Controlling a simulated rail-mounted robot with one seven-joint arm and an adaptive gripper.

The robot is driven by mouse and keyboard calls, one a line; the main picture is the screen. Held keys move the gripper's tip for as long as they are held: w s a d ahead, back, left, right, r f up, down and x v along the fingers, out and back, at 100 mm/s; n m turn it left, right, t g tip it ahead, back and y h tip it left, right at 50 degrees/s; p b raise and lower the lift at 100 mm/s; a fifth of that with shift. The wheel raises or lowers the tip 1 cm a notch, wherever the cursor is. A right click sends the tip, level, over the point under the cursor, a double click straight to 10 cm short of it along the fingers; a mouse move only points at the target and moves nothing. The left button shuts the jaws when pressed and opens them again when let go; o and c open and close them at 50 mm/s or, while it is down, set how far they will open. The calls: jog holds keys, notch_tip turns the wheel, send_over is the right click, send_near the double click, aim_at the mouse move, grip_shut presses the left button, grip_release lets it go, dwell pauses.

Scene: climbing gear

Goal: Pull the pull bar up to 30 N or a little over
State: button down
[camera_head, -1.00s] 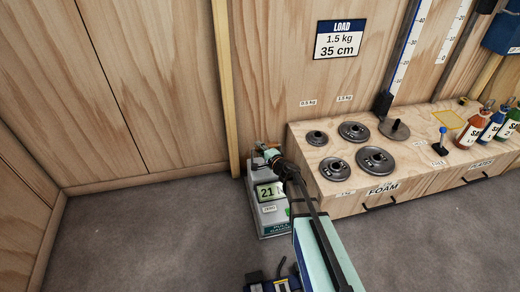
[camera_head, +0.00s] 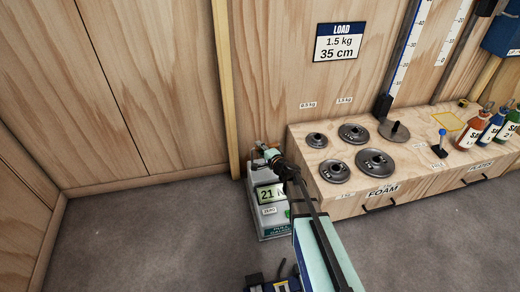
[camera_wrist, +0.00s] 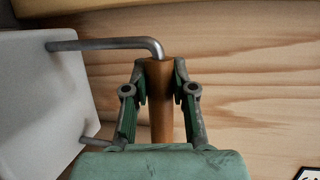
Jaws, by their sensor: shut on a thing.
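The pull gauge (camera_head: 266,215) is a grey box standing on the floor against the back wall. Its display (camera_head: 268,193) reads 21, with the unit letter partly covered by my arm. In the wrist view the pull bar (camera_wrist: 160,100) is a brown cylindrical grip on a bent metal rod (camera_wrist: 105,44) that comes out of the pale gauge housing (camera_wrist: 40,95). My gripper (camera_wrist: 160,92) is shut around the brown grip, one green finger on each side. In the head view my gripper (camera_head: 270,153) is at the top of the gauge, and the bar is mostly hidden there.
A wooden bench (camera_head: 335,200) with round metal weights (camera_head: 375,162) stands close to the right of the gauge. Bottles (camera_head: 470,132) stand at its far end. A load sign (camera_head: 340,41) hangs on the wall. The floor to the left (camera_head: 130,235) is clear.

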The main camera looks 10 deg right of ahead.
jog(key=shift+w+r+p, duration=0.2)
jog(key=shift+r+p, duration=0.45)
jog(key=shift+r, duration=1.1)
dwell(0.5)
jog(key=shift+f+b, duration=0.25)
jog(key=shift+b, duration=0.05)
jog(key=shift+f+b, duration=3.1)
jog(key=shift+b, duration=0.4)
jog(key=c, duration=1)
grip_release()
jog(key=shift+o, duration=0.7)
jog(key=shift+s, duration=0.2)
